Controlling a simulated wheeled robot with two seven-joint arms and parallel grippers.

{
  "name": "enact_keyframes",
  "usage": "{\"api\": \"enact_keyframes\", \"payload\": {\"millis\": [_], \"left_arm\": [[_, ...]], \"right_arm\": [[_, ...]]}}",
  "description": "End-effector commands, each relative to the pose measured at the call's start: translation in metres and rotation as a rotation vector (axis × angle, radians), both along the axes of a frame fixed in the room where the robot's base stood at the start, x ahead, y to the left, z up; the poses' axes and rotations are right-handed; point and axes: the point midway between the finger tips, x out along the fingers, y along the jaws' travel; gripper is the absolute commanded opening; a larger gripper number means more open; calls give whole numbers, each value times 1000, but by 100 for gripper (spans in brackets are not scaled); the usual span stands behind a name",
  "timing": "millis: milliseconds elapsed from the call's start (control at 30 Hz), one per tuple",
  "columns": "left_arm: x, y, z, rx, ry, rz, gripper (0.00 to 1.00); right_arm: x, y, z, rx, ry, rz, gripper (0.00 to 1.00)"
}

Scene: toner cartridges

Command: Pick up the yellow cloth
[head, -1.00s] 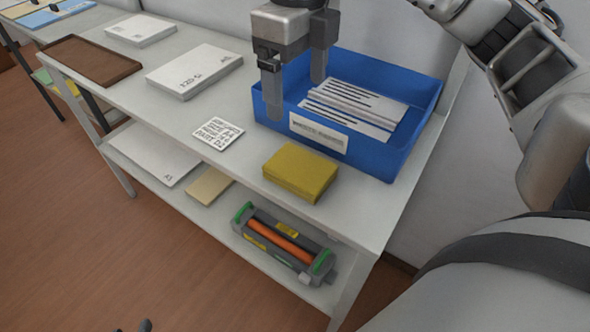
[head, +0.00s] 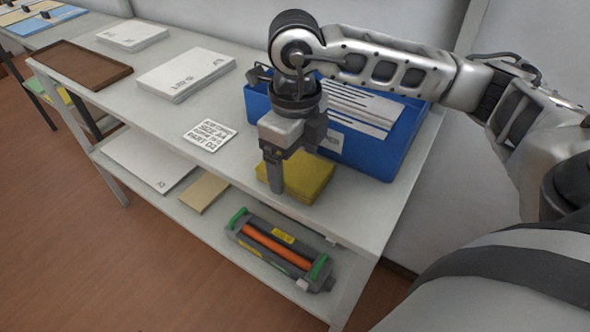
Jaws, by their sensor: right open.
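The yellow cloth (head: 308,182) is a folded, block-like pad lying on the top shelf near its front edge, in front of the blue bin. My right gripper (head: 280,178) is open and points down over the cloth's left part. One finger shows in front of the cloth's left side; the other finger is largely hidden behind the gripper body. I cannot tell whether the fingers touch the cloth. My left gripper is not in view.
A blue bin (head: 375,165) with papers stands just behind the cloth. A printed card (head: 210,135), white paper stacks (head: 185,74) and a brown tray (head: 82,64) lie to the left. A toner cartridge (head: 280,250) sits on the lower shelf.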

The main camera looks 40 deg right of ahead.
Motion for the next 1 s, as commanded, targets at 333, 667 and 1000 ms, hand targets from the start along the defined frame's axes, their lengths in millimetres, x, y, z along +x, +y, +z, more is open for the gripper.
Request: {"api": "enact_keyframes", "payload": {"millis": [333,667,1000], "left_arm": [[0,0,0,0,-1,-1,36],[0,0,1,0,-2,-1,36],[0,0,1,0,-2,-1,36]], "right_arm": [[0,0,-8,0,-1,0,78],[0,0,-7,0,-1,0,50],[1,0,5,1,-3,0,50]]}}
